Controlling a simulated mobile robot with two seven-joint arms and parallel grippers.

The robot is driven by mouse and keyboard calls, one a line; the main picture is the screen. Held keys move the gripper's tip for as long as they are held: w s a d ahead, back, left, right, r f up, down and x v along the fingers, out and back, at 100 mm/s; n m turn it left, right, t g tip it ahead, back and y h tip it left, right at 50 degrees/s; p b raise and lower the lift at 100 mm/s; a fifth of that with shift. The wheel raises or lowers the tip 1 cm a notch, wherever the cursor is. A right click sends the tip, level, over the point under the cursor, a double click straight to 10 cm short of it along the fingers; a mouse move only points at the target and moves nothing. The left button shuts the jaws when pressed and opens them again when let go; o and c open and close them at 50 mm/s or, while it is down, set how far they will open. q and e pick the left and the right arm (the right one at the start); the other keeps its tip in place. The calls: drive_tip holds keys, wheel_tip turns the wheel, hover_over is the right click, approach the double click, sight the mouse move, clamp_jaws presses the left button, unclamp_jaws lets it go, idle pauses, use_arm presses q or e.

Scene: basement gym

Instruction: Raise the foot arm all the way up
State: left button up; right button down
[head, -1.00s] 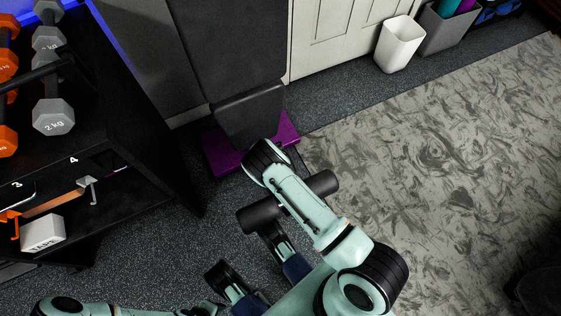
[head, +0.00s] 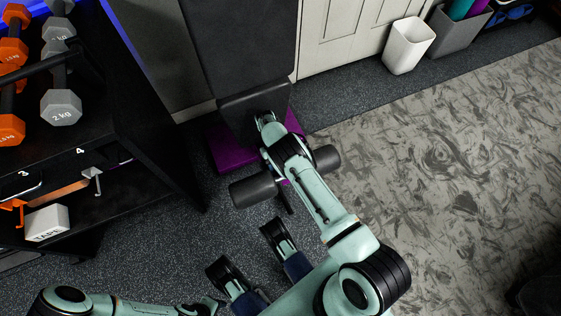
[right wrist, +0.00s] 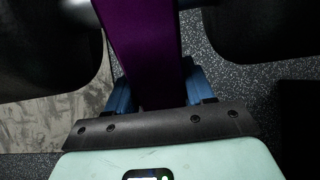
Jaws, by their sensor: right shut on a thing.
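The foot arm is a purple bar (right wrist: 145,35) with black foam rollers at its sides. In the head view, its left roller (head: 254,191) and right roller (head: 327,158) show on either side of my right wrist, which hides the bar between them. In the right wrist view, my right gripper (right wrist: 160,95) is shut on the purple bar, with a blue finger on each side of it, between the two rollers. My left forearm enters at the bottom left of the head view. The end by my left gripper (head: 212,305) is small and partly hidden, so its jaws are unclear.
A black padded bench (head: 240,45) on a purple base (head: 232,151) stands beyond the rollers. A dark rack with dumbbells (head: 62,107) and a tape box (head: 47,222) is at the left. A white bin (head: 408,46) stands at the back.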

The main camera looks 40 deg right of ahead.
drive_tip(key=shift+w+r, duration=0.1)
drive_tip(key=shift+w, duration=0.05)
idle(0.3)
drive_tip(key=c, duration=0.5)
unclamp_jaws()
